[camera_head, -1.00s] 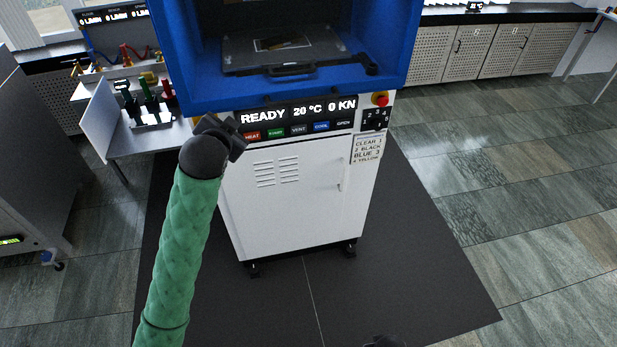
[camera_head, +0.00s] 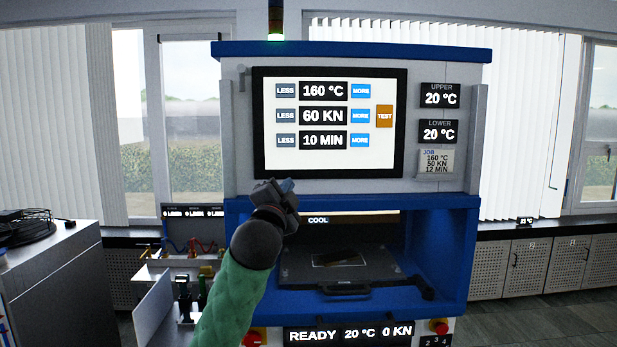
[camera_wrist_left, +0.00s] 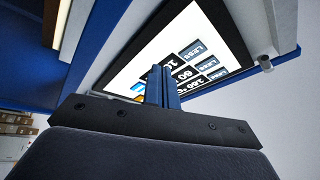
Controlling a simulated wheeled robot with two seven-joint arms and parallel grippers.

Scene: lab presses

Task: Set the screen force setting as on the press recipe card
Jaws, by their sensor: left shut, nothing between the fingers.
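The press touch screen (camera_head: 330,164) shows 160 °C, 60 KN and 10 MIN, each row with a grey LESS and a blue MORE button. The force row reads 60 KN (camera_head: 323,116), between its LESS button (camera_head: 286,116) and MORE button (camera_head: 361,116). The recipe card (camera_head: 436,162), headed JOB, reads 160 °C, 50 KN and 12 MIN. My left gripper (camera_head: 276,190) is shut and empty, below the screen's lower left. In the left wrist view its fingers (camera_wrist_left: 162,88) overlap part of the screen (camera_wrist_left: 150,55). My right gripper is not in view.
An orange TEST button (camera_head: 384,116) is right of the force row. Below the screen is the open press bay with a dark tray (camera_head: 300,272). Red stop buttons (camera_head: 439,327) sit at the lower front. A grey machine (camera_head: 60,280) stands at left.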

